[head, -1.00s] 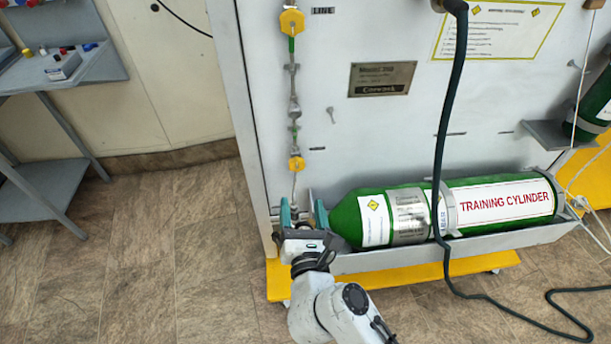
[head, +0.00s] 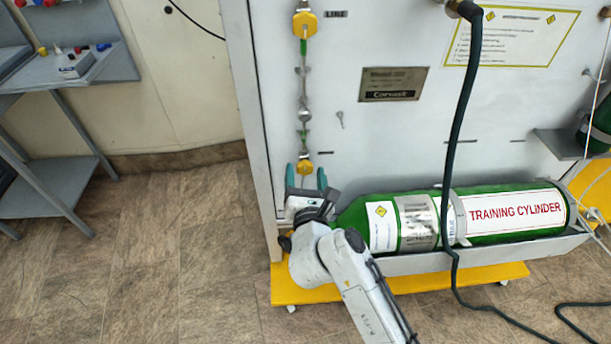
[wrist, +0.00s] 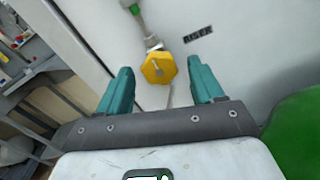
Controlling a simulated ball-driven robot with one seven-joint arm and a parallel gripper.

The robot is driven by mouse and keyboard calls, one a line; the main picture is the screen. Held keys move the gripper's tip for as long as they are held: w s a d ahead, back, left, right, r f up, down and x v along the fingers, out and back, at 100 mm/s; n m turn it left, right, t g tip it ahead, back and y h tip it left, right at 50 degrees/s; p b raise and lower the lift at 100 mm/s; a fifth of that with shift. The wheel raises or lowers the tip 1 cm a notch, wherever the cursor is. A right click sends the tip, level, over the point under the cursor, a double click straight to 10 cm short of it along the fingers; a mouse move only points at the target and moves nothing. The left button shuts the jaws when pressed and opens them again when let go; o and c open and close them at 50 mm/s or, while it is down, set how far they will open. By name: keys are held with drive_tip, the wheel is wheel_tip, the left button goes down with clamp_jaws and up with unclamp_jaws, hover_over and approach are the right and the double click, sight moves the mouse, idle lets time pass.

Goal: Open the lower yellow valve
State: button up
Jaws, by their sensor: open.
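The lower yellow valve (head: 305,168) sits low on the pipe line on the panel's left side. In the wrist view it is a yellow octagonal knob (wrist: 158,67) with a grey slot-like mark, beside a "RISER" label. My gripper (head: 305,177) is open, its teal fingers pointing up just below the valve. In the wrist view my gripper (wrist: 160,85) has one finger on each side of the knob's lower part, with gaps; I see no contact.
A green training cylinder (head: 480,215) lies in a tray right of my gripper; its side shows in the wrist view (wrist: 295,135). A dark hose (head: 460,130) hangs in front of the panel. A grey side table (head: 95,75) stands at the left. Floor between is clear.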

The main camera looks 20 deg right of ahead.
drive_tip(key=shift+c, duration=0.5)
drive_tip(key=c, duration=1)
drive_tip(key=shift+o, duration=0.2)
drive_tip(key=shift+r+p, duration=0.15)
drive_tip(key=shift+p, duration=0.3)
drive_tip(key=shift+r+n+p, duration=0.1)
drive_tip(key=shift+n+p, duration=0.7)
drive_tip(key=shift+p, duration=0.05)
drive_tip(key=shift+n+p, duration=0.7)
drive_tip(key=shift+p, duration=0.3)
drive_tip(key=n+p, duration=0.3)
drive_tip(key=shift+f+n+p, duration=0.2)
drive_tip(key=shift+n+p, duration=0.4)
drive_tip(key=shift+n, duration=0.2)
drive_tip(key=shift+f, duration=0.1)
